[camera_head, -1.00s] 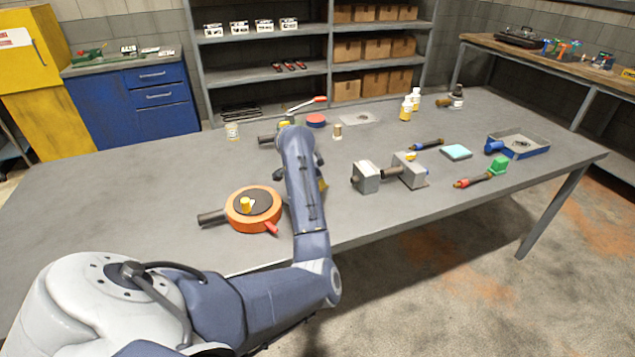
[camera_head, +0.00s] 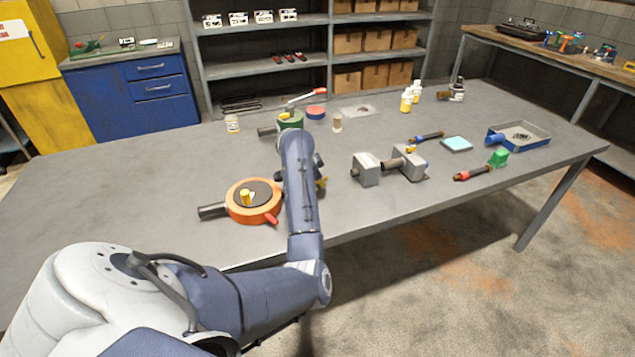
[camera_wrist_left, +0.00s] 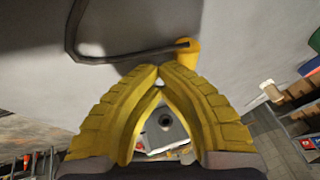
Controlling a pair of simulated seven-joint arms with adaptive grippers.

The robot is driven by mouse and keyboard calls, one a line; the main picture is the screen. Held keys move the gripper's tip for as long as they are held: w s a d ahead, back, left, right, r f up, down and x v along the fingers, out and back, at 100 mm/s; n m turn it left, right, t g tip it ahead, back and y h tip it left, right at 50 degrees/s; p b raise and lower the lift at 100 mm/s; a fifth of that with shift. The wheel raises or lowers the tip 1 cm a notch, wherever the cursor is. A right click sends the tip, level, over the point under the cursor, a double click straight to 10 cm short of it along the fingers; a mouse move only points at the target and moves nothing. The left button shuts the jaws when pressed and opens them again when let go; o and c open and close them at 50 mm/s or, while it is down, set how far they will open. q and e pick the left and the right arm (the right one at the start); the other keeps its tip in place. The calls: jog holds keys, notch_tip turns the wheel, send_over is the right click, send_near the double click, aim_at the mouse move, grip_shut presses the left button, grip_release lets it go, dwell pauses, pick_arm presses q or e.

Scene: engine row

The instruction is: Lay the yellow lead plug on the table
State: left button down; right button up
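My left gripper shows in the left wrist view (camera_wrist_left: 159,72). Its two yellow fingers arch together and their tips meet, with nothing seen gripped between them. A yellow plug (camera_wrist_left: 188,53) with a dark lead (camera_wrist_left: 120,57) lies just beyond the right fingertip, against a grey surface. I cannot tell whether it touches the finger. In the head view my left arm hides most of the gripper; only a bit of yellow shows beside the arm. The grey table (camera_head: 130,190) spans the head view. My right gripper is not in view.
An orange round housing (camera_head: 240,211) sits left of my arm. Grey blocks (camera_head: 365,172) stand to its right, near the front edge. A green part with a lever (camera_head: 290,120) stands behind the arm. A blue tray (camera_head: 540,140) is at the right. The table's left part is clear.

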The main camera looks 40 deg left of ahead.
pick_arm(q)
jog(key=shift+f, duration=0.55)
jog(key=c, duration=1.7)
grip_release()
jog(key=shift+f, duration=0.1)
